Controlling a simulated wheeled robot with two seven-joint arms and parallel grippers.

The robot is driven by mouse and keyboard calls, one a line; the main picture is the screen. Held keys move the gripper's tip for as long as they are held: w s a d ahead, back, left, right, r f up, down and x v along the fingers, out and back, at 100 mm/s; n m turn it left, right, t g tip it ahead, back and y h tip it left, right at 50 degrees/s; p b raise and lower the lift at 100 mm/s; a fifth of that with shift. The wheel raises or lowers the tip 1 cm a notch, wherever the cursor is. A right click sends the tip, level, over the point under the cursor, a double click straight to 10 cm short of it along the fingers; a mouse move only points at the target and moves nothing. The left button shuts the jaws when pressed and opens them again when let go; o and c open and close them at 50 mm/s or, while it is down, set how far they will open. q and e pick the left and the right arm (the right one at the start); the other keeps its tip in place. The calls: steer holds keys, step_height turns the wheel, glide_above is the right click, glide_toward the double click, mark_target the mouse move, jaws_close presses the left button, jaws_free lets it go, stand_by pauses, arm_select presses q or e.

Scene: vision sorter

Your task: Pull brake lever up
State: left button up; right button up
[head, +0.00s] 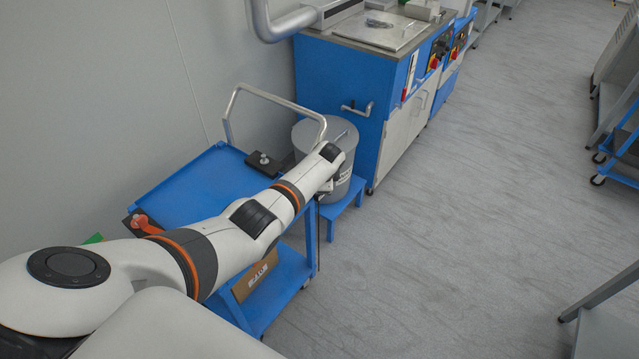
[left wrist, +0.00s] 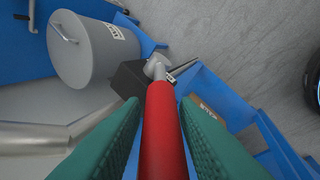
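A red lever handle (left wrist: 163,130) runs up the middle of the left wrist view, from a metal pivot beside a black block (left wrist: 131,79). The two green finger pads of my left gripper (left wrist: 163,100) stand on either side of the handle, with a narrow gap at each side. The gripper is open around it. In the head view my left arm reaches across a blue cart (head: 205,180); the fingers and the gripped lever area are hidden there. An orange-red lever-like part (head: 145,223) sits on the cart's near left edge. My right gripper is not in view.
A grey lidded bin (head: 312,137) stands on a blue stand (head: 345,203) just past my arm; it also shows in the left wrist view (left wrist: 90,52). A blue machine cabinet (head: 345,75) stands behind. A cardboard box (head: 256,275) lies on the cart's lower shelf.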

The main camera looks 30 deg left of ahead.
arm_select(q)
steer(key=shift+o, duration=1.1)
steer(key=shift+w, duration=0.1)
steer(key=shift+d+r+p, duration=0.15)
steer(key=shift+r+p, duration=0.15)
steer(key=shift+r, duration=0.15)
steer(key=p+v, duration=0.2)
steer(key=v, duration=0.9)
steer(key=shift+f, duration=0.1)
